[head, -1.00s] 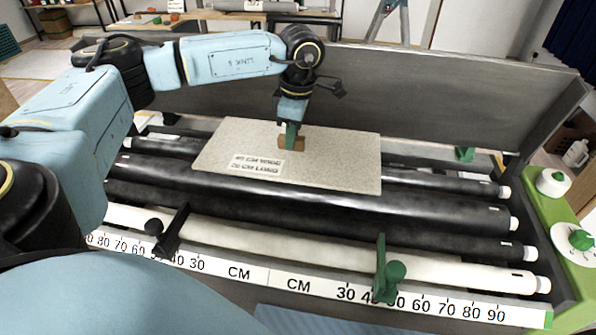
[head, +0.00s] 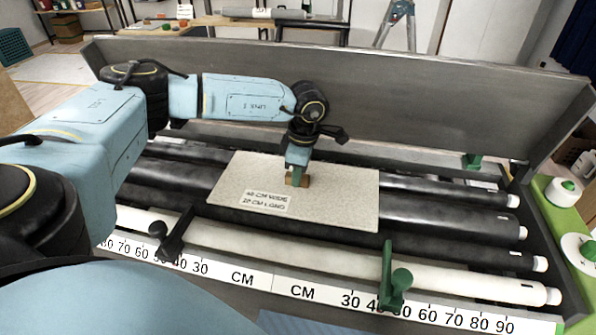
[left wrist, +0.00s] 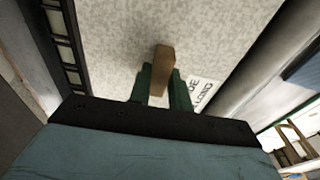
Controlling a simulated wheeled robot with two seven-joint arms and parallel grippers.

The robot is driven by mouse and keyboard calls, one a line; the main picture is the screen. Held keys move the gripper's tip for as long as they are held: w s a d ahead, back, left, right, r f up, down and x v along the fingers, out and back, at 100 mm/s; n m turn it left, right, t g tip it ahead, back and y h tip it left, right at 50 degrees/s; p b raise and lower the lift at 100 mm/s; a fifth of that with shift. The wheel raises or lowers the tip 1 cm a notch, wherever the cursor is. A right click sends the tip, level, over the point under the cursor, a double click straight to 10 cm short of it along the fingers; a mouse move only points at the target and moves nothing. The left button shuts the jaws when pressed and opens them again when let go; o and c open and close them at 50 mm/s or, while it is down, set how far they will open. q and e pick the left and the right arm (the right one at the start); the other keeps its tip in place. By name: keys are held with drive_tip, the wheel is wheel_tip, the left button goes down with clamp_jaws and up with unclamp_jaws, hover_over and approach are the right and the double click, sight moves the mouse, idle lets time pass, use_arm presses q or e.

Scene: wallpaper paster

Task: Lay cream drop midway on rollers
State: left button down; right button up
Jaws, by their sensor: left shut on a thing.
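The cream drop (head: 345,205) is a flat speckled sheet with a label giving its width and length, and a wooden grip block (head: 297,182) on top. It lies roughly level over the dark rollers (head: 450,218), near the middle of their length. I cannot tell whether it touches them. My left gripper (head: 298,172) points down and is shut on the wooden block. In the left wrist view the green fingers (left wrist: 162,85) stand either side of the block (left wrist: 164,62), above the drop (left wrist: 120,35). My right gripper is not in view.
A white roller (head: 330,258) and a centimetre scale (head: 245,279) run along the front. A black stop (head: 178,235) and a green stop (head: 390,275) stand on the scale. A tall grey panel (head: 420,105) closes the back. A green end piece (head: 565,205) stands at right.

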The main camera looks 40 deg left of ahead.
sight(303, 176)
use_arm(q)
drive_tip(key=shift+f, duration=0.1)
drive_tip(key=c, duration=1.3)
unclamp_jaws()
wheel_tip(303, 176, up, 12)
drive_tip(key=d, duration=0.1)
drive_tip(key=shift+w+p, duration=0.35)
drive_tip(key=shift+p, duration=0.1)
